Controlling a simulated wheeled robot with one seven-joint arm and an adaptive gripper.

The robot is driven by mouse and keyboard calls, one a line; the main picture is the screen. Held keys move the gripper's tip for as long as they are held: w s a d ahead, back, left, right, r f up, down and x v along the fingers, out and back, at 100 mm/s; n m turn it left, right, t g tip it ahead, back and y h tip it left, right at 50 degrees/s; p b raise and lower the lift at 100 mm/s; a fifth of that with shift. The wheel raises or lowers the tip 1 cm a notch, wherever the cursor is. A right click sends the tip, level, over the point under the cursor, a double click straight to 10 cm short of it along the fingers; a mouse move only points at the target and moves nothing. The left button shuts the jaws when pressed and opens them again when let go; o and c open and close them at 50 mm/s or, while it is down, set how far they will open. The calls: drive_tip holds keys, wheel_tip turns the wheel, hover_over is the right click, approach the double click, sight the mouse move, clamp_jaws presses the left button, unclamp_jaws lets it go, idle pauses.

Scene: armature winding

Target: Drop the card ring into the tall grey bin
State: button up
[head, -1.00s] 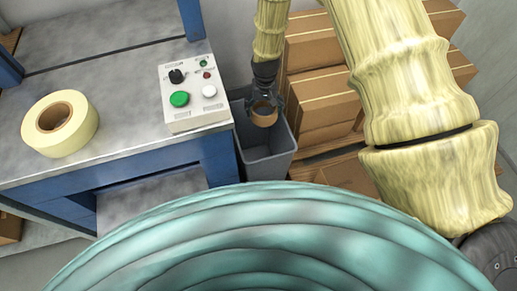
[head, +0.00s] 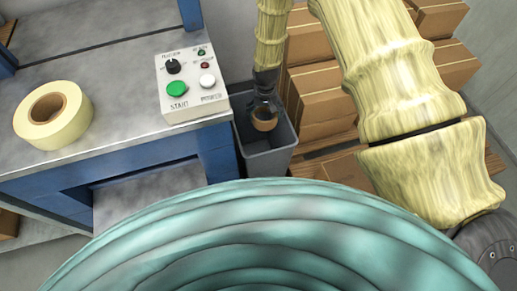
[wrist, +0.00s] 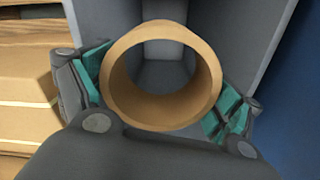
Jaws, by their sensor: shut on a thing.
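The card ring (head: 264,124) is a short brown tube. My gripper (head: 264,112) is shut on it and holds it over the mouth of the tall grey bin (head: 268,163). In the wrist view the card ring (wrist: 115,90) sits between the teal pads of my gripper (wrist: 160,92), one pad on each side. The bin's grey inner walls (wrist: 238,40) surround the ring there, and the bin's floor shows through and above the ring. How far the ring is below the rim is hard to tell.
A bench (head: 120,100) stands left of the bin, with a tape roll (head: 53,115) and a control box (head: 192,85) on it. Stacked cardboard boxes (head: 318,75) on a pallet stand right of the bin.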

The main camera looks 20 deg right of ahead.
drive_tip(key=shift+f, duration=0.35)
drive_tip(key=o, duration=0.8)
wheel_tip(320, 180, up, 12)
idle(0.3)
idle(0.4)
